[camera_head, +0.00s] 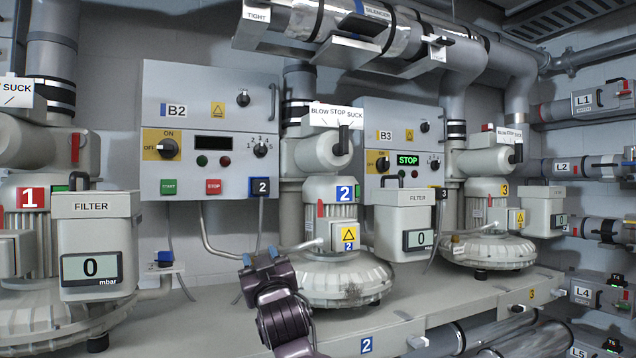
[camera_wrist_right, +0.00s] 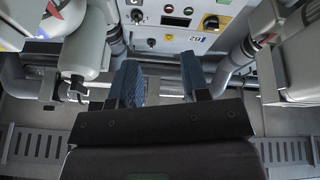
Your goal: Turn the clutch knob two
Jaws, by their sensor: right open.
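No part in view carries a readable clutch label, so I cannot tell which knob is the clutch knob two. Blower two (camera_head: 345,281) stands on the bench with a blue 2 tag. The B2 panel (camera_head: 222,100) behind it has a black rotary switch (camera_head: 169,148) on a yellow plate and a smaller knob (camera_head: 260,150). My left gripper is out of view.
Filter boxes (camera_head: 94,245) (camera_head: 403,226) flank the gap where my gripper is. A grey cable conduit (camera_head: 213,236) runs from the panel towards blower two. Blower three (camera_head: 487,250) stands to the right.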

